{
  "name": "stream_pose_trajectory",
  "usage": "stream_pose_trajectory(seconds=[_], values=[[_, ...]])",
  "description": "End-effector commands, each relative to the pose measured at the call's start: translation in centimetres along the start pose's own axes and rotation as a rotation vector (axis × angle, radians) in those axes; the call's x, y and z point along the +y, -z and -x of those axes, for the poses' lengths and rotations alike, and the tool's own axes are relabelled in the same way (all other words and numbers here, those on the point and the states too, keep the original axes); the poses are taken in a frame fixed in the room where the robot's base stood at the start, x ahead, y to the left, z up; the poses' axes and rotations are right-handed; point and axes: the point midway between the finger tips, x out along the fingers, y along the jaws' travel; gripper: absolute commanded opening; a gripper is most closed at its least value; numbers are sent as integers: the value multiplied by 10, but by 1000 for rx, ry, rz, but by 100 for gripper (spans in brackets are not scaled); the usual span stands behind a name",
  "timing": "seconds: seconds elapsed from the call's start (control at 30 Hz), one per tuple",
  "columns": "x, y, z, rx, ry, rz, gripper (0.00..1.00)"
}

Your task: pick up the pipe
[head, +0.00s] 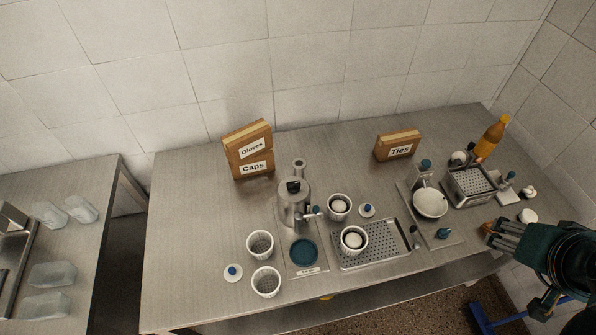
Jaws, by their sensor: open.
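A small brown object (487,227), perhaps the pipe, shows at the right front of the metal table (200,220), right at my gripper's fingertips. It is partly hidden by the fingers and too small to make out fully. My gripper (492,236) reaches in from the right edge with its grey fingers open and pointing left. I cannot tell whether the fingers touch the brown object or only lie in front of it.
A white round piece (528,215) lies just behind my gripper. A perforated metal basket (468,187), a white bowl (430,204) and an orange bottle (491,138) stand nearby. A perforated tray (376,246) and several white baskets are farther left. The table's far left is clear.

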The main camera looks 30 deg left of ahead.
Motion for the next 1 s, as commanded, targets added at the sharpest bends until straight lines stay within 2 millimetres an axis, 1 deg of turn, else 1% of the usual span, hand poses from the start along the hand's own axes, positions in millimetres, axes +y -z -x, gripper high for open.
stream_pose_trajectory(seconds=[0.03,0.07,0.4,0.57,0.77,1.0], values=[[0,0,0,0,0,0,39],[0,0,0,0,0,0,36],[0,0,0,-1,1,2,36],[-5,5,-1,-8,7,20,36],[-20,19,-5,-33,28,80,36],[-51,43,-15,-77,66,194,36]])
